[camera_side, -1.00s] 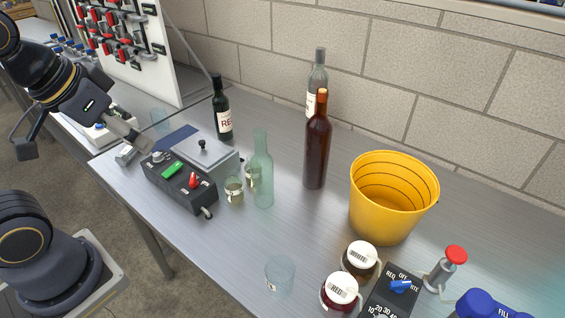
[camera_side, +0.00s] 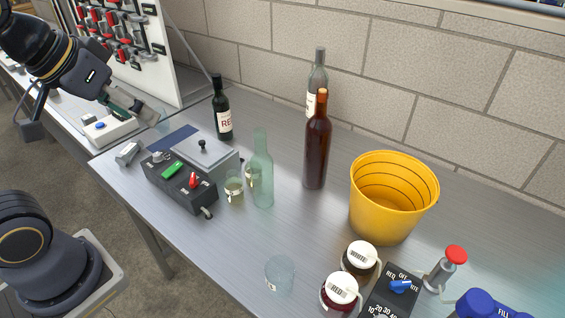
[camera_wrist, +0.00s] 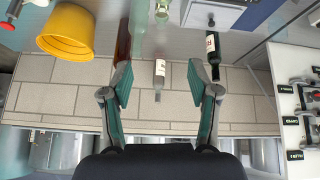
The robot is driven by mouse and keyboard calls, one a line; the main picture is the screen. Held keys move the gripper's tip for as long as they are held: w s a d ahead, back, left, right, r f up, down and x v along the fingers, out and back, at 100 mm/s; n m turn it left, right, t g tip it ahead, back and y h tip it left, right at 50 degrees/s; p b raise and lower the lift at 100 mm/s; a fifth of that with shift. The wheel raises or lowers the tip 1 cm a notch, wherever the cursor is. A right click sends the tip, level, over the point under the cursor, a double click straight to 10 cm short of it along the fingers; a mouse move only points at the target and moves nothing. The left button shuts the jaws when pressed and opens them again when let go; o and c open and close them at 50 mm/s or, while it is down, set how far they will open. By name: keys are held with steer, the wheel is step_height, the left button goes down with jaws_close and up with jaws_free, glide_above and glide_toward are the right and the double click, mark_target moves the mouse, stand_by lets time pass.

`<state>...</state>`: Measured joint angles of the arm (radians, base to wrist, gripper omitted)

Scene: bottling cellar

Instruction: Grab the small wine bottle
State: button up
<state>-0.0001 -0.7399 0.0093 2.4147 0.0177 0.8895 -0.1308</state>
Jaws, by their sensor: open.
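The small wine bottle (camera_side: 222,108) is dark green with a white "RED" label and stands upright near the wall end of the table, left of the taller bottles.
A grey lidded box (camera_side: 212,160) and a black control box (camera_side: 177,185) are in front. A yellow bucket (camera_side: 375,215) stands farther right; a switch panel (camera_side: 120,45) is behind my gripper.

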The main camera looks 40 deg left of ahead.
mark_target(216, 76)
steer(key=w+a+r+n+y, duration=0.1)
steer(key=w+a+r+n, duration=0.3)
steer(key=w, duration=0.6)
steer(key=w+a+r+n+y, duration=0.1)
steer(key=w+a+r+n, duration=0.1)
steer(key=w+a+r, duration=0.7)
steer(key=w+a+f+n+y, duration=0.15)
steer(key=w+a+f, duration=0.35)
steer(key=w+f, duration=0.55)
steer(key=w+a+f, duration=0.2)
steer(key=f, duration=0.3)
steer(key=w+a+f+g, duration=0.1)
steer(key=w+a+f, duration=0.1)
steer(key=f, duration=0.3)
steer(key=w+a+f+g+y, duration=0.1)
steer(key=w+a+f, duration=0.1)
steer(key=f, duration=0.3)
steer(key=shift+w+a, duration=0.25)
steer(key=shift+w, duration=0.4)
steer(key=x, duration=0.5)
steer(key=shift+w+f, duration=0.15)
steer(key=shift+f, duration=0.15)
jaws_close()
